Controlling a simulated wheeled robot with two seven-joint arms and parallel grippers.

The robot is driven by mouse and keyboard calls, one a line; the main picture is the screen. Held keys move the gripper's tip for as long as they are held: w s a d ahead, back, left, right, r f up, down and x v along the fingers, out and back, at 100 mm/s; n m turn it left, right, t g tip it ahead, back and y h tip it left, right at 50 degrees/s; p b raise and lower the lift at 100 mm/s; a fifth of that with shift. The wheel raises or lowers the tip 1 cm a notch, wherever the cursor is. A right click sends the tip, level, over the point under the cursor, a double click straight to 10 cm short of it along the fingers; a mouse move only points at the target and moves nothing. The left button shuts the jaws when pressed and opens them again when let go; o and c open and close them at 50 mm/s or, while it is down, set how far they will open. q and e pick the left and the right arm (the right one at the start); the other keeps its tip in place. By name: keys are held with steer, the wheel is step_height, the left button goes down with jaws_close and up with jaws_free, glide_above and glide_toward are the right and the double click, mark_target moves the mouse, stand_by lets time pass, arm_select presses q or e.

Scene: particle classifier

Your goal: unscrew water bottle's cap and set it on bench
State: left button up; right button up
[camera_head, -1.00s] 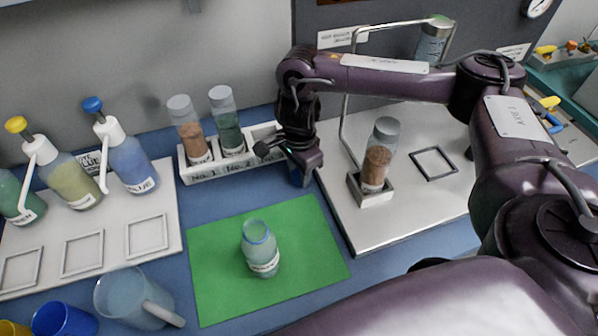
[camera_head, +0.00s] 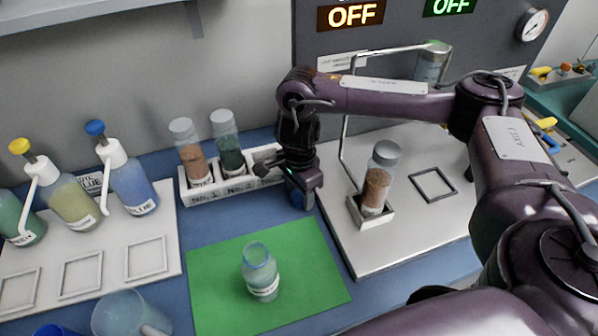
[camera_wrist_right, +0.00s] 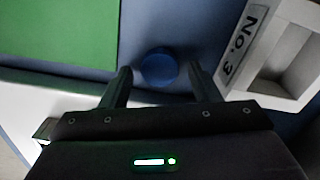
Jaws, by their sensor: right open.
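The water bottle (camera_head: 262,272) stands upright and uncapped, with its blue-rimmed mouth open, on the green mat (camera_head: 215,285). A blue cap (camera_wrist_right: 158,67) lies on the blue bench between the mat and the white rack's No. 3 slot. My right gripper (camera_wrist_right: 161,80) is open, with its fingers on either side of the cap and a visible gap to each. In the head view my right gripper (camera_head: 298,196) points down behind the mat and mostly hides the cap. My left gripper is not in view.
The white rack (camera_head: 225,190) with two capped particle bottles stands close left of my right gripper. A capped brown-particle bottle (camera_head: 378,185) stands in a holder on the metal plate (camera_head: 400,235) to the right. Pump bottles and a clear jug (camera_head: 125,315) are at left.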

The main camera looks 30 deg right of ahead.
mark_target(299, 197)
step_height(299, 197, up, 11)
steer(key=p, duration=0.3)
steer(key=shift+r, duration=0.15)
